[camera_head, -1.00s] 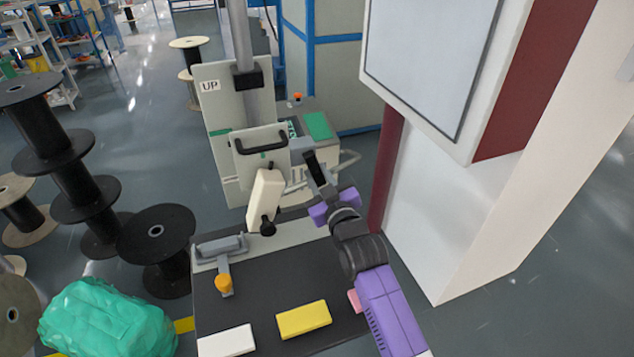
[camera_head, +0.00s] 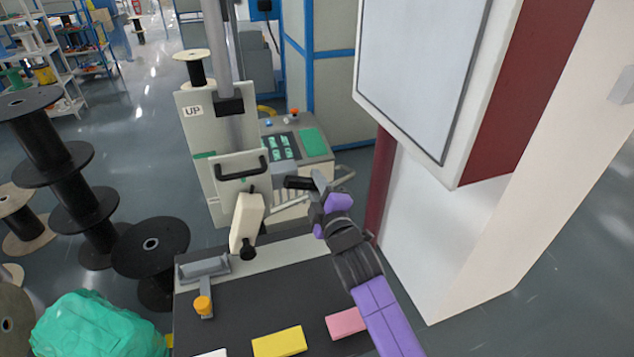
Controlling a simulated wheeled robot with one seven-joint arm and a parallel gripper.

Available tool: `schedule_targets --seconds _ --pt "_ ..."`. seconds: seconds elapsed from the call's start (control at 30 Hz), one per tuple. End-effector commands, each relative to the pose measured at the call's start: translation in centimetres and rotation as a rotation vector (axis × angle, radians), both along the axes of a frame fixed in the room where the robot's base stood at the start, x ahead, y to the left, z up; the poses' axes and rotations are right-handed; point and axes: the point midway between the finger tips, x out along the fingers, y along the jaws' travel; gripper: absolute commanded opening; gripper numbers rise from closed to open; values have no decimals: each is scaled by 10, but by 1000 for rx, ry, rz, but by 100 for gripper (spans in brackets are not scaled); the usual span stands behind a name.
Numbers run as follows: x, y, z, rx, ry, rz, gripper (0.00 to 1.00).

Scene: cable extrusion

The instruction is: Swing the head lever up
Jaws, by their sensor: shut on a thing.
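The head (camera_head: 247,222) is a cream block with a black knob, below a grey plate with a black U-shaped handle (camera_head: 242,167). Behind it stands a taller grey plate with an "UP" label (camera_head: 193,111). A thin pale bar, which looks like the head lever (camera_head: 287,205), slants from the head's right side toward my gripper. My gripper (camera_head: 316,188) is right of the head and shut on the lever. A short black piece lies level at the fingertips. The fingers and my purple-and-black wrist hide the exact grip.
The dark bench (camera_head: 240,310) in front carries a yellow block (camera_head: 279,341), a pink block (camera_head: 346,323) and a grey clamp with an orange knob (camera_head: 203,305). A large cabinet (camera_head: 430,230) stands close on the right. Black spools (camera_head: 151,244) stand left.

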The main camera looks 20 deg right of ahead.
Motion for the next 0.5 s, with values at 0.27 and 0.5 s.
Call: schedule_targets --seconds 0.27,0.5 --pt "0 3 9 -138 2 2 0" --pt "0 4 10 -187 1 1 0"
